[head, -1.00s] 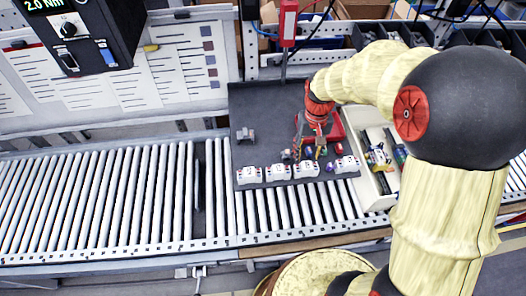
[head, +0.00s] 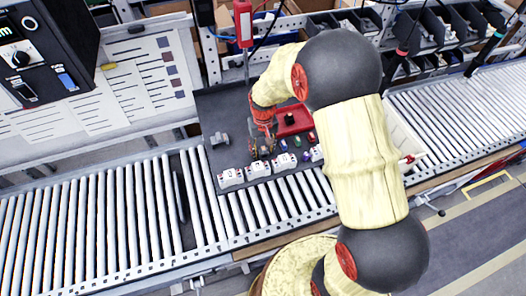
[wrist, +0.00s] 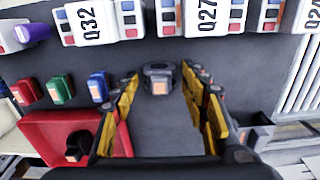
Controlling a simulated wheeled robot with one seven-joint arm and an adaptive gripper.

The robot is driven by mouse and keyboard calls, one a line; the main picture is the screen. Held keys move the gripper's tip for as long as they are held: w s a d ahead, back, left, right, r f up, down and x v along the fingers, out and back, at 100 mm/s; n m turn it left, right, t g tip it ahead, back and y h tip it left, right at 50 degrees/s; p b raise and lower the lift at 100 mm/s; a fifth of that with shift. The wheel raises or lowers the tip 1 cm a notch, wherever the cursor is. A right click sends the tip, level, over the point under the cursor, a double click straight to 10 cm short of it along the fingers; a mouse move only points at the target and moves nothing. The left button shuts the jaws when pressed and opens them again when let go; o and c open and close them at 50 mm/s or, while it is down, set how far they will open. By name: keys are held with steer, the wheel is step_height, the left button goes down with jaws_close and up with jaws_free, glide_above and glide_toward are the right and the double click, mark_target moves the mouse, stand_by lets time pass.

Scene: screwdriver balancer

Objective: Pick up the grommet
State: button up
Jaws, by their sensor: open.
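A small dark grey rounded piece with a pale square patch, which I take for the grommet (wrist: 159,80), stands on the dark mat (wrist: 165,130) in the wrist view. My gripper (wrist: 160,88) is open, with one yellow-and-black finger on each side of this piece. Gaps show between it and both fingers, and nothing is held. In the head view my gripper (head: 263,150) points down at the mat, just behind the row of white blocks. The fingers largely hide the grey piece there.
White labelled blocks (wrist: 207,15) stand in a row close beyond the fingertips. Red, green and blue small parts (wrist: 60,89) and a red tray (wrist: 60,128) holding a black part lie left in the wrist view. A grey fixture (head: 219,140) stands left of my gripper.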

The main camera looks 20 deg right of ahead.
steer(key=shift+f, duration=0.1)
steer(key=shift+c, duration=1.3)
steer(key=c, duration=0.6)
